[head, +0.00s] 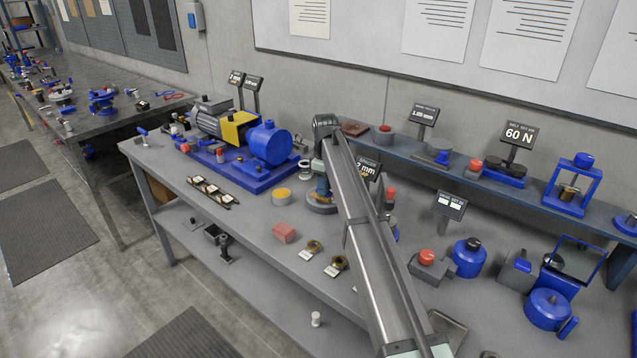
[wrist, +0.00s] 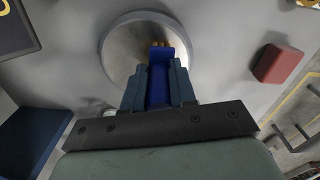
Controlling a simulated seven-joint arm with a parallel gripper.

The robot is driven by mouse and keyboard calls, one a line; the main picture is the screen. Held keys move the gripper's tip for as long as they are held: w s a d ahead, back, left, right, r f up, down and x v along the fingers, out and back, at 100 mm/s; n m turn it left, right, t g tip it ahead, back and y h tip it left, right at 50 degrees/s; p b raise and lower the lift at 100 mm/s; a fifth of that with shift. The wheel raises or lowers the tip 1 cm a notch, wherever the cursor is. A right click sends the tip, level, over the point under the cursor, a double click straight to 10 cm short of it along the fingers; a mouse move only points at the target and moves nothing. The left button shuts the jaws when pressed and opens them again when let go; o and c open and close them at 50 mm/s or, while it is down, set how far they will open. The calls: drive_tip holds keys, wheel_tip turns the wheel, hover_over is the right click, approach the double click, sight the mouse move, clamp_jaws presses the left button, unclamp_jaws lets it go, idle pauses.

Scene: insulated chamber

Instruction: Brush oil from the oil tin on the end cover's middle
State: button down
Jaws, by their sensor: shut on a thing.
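My gripper (head: 322,177) is shut on a blue-handled brush (wrist: 158,88) with a brass-coloured tip. The brush points down over a round grey metal disc, which looks like the end cover (wrist: 118,62); it also shows in the head view (head: 320,209). The tip shows over the disc's middle area; I cannot tell whether it touches. A low round tin with a yellow-amber top (head: 282,196), likely the oil tin, stands to the left of the disc in the head view.
A pink-red block (head: 284,232) and brass parts with tags (head: 313,247) lie towards the bench front. A blue and yellow pump (head: 240,135) stands behind left. A spacer sign (head: 367,168) stands close on the right, partly behind my arm. Bare bench lies around the block.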

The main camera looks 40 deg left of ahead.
drive_tip(key=d, duration=0.3)
drive_tip(key=shift+d, duration=0.2)
drive_tip(key=w, duration=0.4)
drive_tip(key=shift+a, duration=4.3)
drive_tip(key=shift+s+d, duration=0.15)
drive_tip(key=shift+d, duration=4.25)
drive_tip(key=r, duration=0.2)
drive_tip(key=shift+a+r, duration=0.2)
drive_tip(key=shift+r, duration=0.1)
wheel_tip(320, 180, up, 6)
drive_tip(key=shift+f, duration=0.2)
